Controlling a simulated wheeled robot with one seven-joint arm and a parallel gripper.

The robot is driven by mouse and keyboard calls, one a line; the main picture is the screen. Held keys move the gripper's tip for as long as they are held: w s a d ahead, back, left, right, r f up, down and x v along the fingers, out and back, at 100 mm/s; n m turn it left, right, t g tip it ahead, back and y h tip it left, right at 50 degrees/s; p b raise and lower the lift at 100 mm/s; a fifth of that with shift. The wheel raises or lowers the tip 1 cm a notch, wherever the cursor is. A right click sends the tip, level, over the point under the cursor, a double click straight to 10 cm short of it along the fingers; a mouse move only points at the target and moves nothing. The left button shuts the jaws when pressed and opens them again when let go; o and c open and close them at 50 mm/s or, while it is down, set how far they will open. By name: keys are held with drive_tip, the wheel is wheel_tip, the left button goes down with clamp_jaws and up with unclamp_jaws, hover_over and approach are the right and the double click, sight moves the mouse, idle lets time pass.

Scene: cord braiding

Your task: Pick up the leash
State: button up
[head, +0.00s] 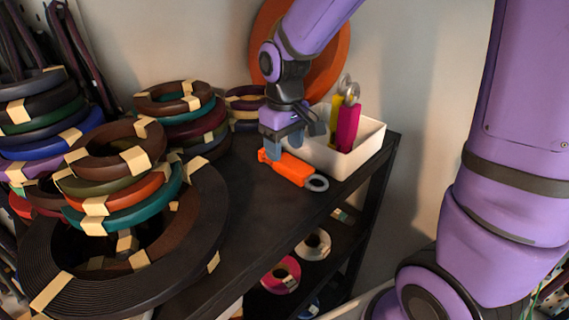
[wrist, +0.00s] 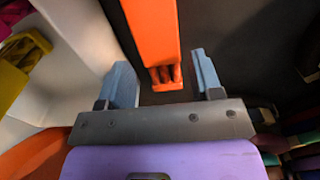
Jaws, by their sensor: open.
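The leash is an orange folded strap (head: 288,168) with a grey metal ring at its right end. It lies on the dark shelf top in front of the white bin. In the wrist view the orange strap (wrist: 152,40) runs down from the top edge, and its looped end lies between the two blue-grey fingers. My gripper (head: 284,138) is just above the strap's left end, pointing down. In the wrist view my gripper (wrist: 166,84) is open, with a gap on both sides of the strap. I cannot tell the exact height of the fingertips over the shelf.
A white bin (head: 362,152) holding a pink and a yellow strap stands right behind the leash. Stacks of coiled cords (head: 110,175) fill the left of the dark shelf top (head: 262,215). The top is clear in front of the leash. Lower shelves hold more rolls.

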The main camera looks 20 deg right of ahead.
drive_tip(key=shift+f, duration=1.45)
drive_tip(key=c, duration=0.8)
drive_tip(key=shift+o, duration=0.2)
drive_tip(key=shift+r, duration=0.1)
